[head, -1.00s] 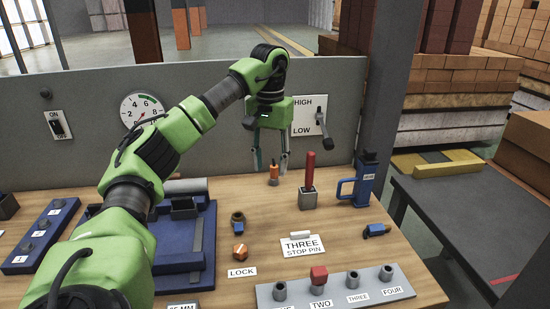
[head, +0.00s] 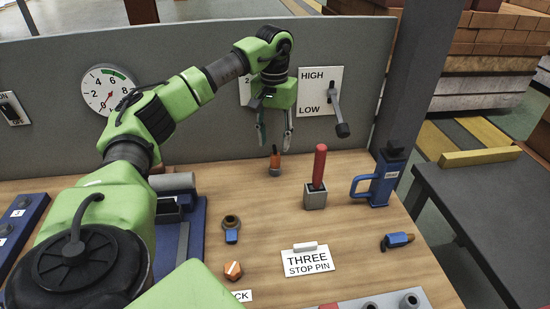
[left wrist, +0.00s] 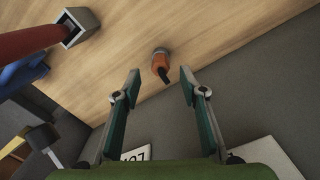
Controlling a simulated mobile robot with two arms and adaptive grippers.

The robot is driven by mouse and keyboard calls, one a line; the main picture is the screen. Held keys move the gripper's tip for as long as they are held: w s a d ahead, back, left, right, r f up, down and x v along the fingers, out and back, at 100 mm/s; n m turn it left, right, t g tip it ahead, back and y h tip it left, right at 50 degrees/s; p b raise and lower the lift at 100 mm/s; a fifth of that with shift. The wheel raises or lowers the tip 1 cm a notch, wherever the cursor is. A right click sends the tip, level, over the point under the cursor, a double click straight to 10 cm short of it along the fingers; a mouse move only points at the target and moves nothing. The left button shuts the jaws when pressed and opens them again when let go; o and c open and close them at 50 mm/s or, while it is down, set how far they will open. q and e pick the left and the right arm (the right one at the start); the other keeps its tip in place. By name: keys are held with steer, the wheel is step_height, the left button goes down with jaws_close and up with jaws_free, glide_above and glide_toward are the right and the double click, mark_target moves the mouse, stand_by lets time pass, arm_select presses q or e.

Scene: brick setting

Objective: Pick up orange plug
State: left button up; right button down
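The orange plug (head: 275,161) stands on the wooden table near the back panel. It has an orange body, a dark tip and a grey base. It also shows in the left wrist view (left wrist: 161,65), just beyond and between the fingertips. My left gripper (head: 275,143) is open and empty, pointing down close above the plug. In the left wrist view its two fingers (left wrist: 160,80) are spread wide, and I see no contact with the plug. My right gripper is in neither view.
A red-handled lever in a grey block (head: 316,194) stands right of the plug, with a blue jack-like tool (head: 378,180) beyond it. The grey back panel (head: 200,135) is close behind. A HIGH/LOW lever (head: 337,112) sticks out from it. Table between plug and stop-pin sign (head: 306,261) is mostly clear.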

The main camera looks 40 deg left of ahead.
mark_target(274, 155)
arm_select(q)
steer(key=shift+f, duration=0.7)
step_height(274, 155, down, 4)
steer(key=shift+f, duration=0.65)
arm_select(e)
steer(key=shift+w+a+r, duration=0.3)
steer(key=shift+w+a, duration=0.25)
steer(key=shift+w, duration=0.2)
arm_select(q)
steer(key=shift+c, duration=0.4)
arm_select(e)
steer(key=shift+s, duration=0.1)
arm_select(q)
jaws_close()
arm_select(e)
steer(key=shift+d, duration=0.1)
